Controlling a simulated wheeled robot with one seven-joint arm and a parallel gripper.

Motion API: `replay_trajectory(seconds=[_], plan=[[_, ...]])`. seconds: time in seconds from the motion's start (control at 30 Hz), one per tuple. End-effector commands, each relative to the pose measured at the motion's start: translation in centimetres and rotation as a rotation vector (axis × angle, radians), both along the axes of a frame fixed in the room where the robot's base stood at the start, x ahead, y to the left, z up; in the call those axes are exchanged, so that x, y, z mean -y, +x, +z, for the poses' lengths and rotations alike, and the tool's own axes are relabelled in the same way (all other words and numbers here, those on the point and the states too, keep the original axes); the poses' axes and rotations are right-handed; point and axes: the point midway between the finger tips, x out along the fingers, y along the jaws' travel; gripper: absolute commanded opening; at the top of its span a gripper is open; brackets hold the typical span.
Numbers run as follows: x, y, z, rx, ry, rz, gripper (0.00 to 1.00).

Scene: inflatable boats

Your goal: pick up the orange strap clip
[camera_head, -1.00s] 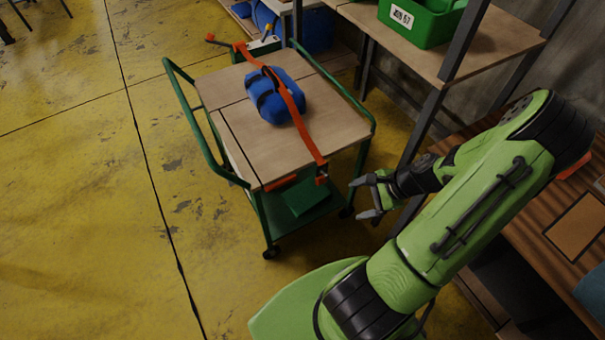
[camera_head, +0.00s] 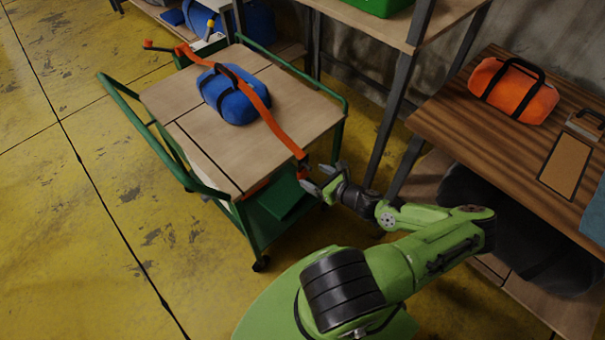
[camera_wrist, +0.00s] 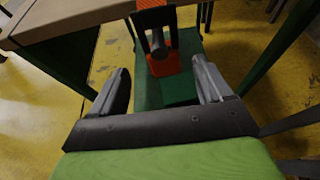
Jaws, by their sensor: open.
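The orange strap clip (camera_head: 303,173) hangs at the end of an orange strap (camera_head: 270,118), just off the near right edge of the cart top. In the wrist view the clip (camera_wrist: 165,66) shows orange and dark parts, near the middle and ahead of my fingers. My gripper (camera_head: 322,178) is open beside the clip at the cart's edge. In the wrist view its two fingers (camera_wrist: 162,80) are spread, with the clip seen in the gap between them. I cannot tell whether the clip is within finger depth.
The strap crosses a blue bag (camera_head: 235,103) on the green-framed cart (camera_head: 212,158). A green lower shelf (camera_head: 285,208) lies below the clip. A shelf rack (camera_head: 385,120) stands close behind my gripper. An orange bag (camera_head: 513,88) sits on a brown bench at right.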

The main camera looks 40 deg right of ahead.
Motion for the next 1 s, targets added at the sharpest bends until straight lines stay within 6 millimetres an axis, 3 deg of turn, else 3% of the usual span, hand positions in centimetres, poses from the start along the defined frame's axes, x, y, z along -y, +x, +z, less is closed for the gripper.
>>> replay_trajectory(seconds=[0.3, 0.53, 0.93, 1.0], plan=[[0.2, 4.7, -2.0, 0.0, -0.001, 0.003, 0.79], [0.2, 5.0, -1.9, -0.001, -0.002, 0.001, 0.79], [0.2, 5.0, -1.9, -0.001, -0.002, 0.002, 0.19], [0.2, 5.0, -1.8, 0.0, -0.002, 0.002, 0.17]])
